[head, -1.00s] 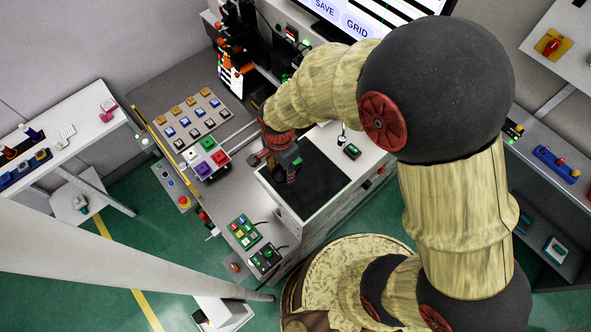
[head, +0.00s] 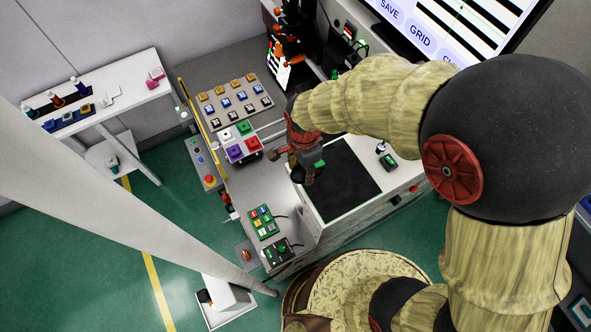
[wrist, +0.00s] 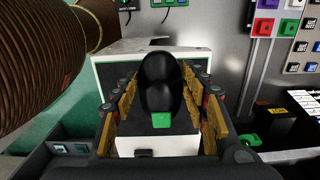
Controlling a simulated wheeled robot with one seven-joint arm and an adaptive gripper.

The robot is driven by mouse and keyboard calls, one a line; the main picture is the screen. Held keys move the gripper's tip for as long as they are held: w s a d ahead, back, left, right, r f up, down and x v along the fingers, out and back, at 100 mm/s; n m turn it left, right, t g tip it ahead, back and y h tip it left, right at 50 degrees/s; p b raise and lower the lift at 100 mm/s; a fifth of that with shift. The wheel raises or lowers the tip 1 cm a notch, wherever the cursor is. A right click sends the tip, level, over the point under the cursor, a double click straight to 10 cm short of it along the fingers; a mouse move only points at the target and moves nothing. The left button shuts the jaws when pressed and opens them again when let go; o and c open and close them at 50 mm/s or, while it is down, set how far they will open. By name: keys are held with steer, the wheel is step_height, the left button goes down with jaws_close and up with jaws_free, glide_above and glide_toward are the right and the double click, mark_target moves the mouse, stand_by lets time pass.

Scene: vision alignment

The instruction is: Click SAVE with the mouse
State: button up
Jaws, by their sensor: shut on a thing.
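The mouse (wrist: 160,88) is black with a green patch at its near end. In the wrist view it sits between the fingers of my gripper (wrist: 161,100), which is shut on it. In the head view my gripper (head: 308,172) is low over the left part of the black pad (head: 350,182), and it hides most of the mouse. The SAVE button (head: 389,11) is at the upper left of the large screen (head: 440,42), partly cut by the frame's top edge. Thin crossed lines show on the screen's striped area, right of SAVE.
GRID (head: 421,36) stands beside SAVE. A block of coloured buttons (head: 240,142) and a panel of keys (head: 234,103) lie left of the pad. A small green-topped device (head: 388,161) stands at its right. Button boxes (head: 264,222) are in front.

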steer(key=b, duration=0.5)
glide_above(325, 181)
steer(key=d, duration=0.2)
steer(key=f, duration=0.8)
steer(key=shift+w, duration=0.2)
steer(key=shift+w+d+f, duration=0.2)
steer(key=shift+d+f, duration=0.05)
steer(key=shift+d, duration=0.25)
steer(key=shift+w+d+f, duration=0.2)
steer(key=shift+d, duration=0.25)
steer(key=shift+f+b, duration=0.55)
steer(key=shift+f, duration=0.1)
steer(key=shift+s+a, duration=0.2)
steer(key=shift+a, duration=0.5)
steer(key=shift+s+a, duration=0.25)
steer(key=shift+a, duration=0.4)
steer(key=shift+s+a, duration=0.2)
steer(key=shift+a, duration=0.5)
steer(key=o, duration=1.2)
steer(key=shift+c, duration=0.2)
